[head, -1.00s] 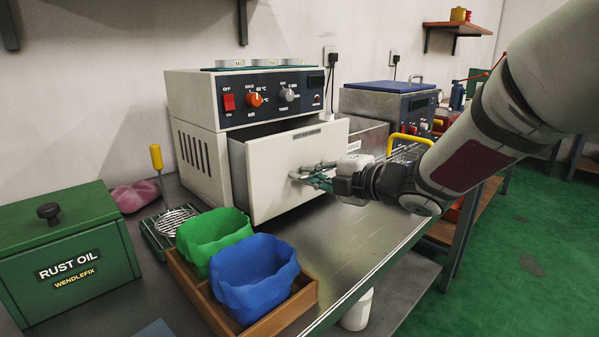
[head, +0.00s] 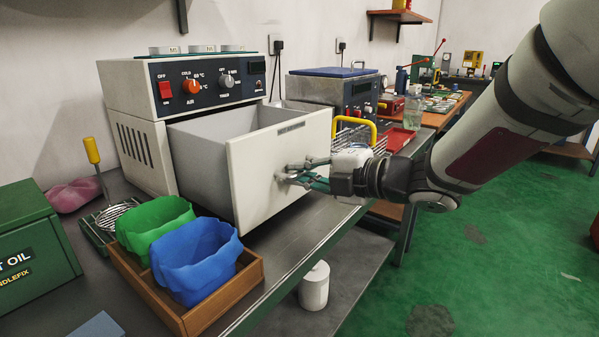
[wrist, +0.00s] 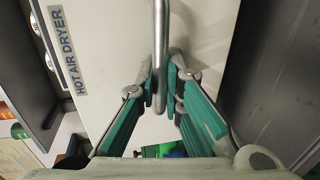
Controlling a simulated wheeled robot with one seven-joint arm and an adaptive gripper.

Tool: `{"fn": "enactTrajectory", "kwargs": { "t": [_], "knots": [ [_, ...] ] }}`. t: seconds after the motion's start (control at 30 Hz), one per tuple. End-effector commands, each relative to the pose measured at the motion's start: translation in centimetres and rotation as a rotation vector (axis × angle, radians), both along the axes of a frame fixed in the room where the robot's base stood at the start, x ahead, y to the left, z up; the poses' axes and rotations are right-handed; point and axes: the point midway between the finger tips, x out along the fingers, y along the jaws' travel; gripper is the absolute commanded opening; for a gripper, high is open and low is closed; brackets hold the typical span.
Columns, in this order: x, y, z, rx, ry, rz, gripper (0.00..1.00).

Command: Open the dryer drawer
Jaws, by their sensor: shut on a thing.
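The hot air dryer (head: 128,95) is a cream box with a dark control panel, standing on the bench in the head view. Its drawer (head: 268,180) is pulled well out, and the grey inside shows from above. My gripper (head: 292,176) is at the drawer's front face. In the wrist view, the metal bar handle (wrist: 160,40) runs between the two teal fingers of my gripper (wrist: 168,95), which are shut on it. The "HOT AIR DRYER" label (wrist: 67,50) is on the drawer front. The drawer's far inner corner is partly hidden.
A wooden tray (head: 225,297) with a green bin (head: 155,222) and a blue bin (head: 195,262) sits close in front of the drawer's left side. A basket with a yellow handle (head: 355,127) is beyond my gripper. Green floor (head: 480,260) is clear on the right.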

Motion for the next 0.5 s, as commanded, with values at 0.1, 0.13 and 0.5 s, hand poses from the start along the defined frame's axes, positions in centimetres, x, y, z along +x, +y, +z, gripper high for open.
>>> {"fn": "enactTrajectory", "kwargs": {
  "t": [0.1, 0.13, 0.5],
  "knots": [
    [0.05, -0.06, -0.08, -0.001, 0.002, -0.002, 0.17],
    [0.04, -0.05, -0.07, -0.001, 0.002, -0.002, 0.17],
    [-0.53, -0.83, 0.25, 0.001, -0.001, -0.002, 0.17]
  ]
}}
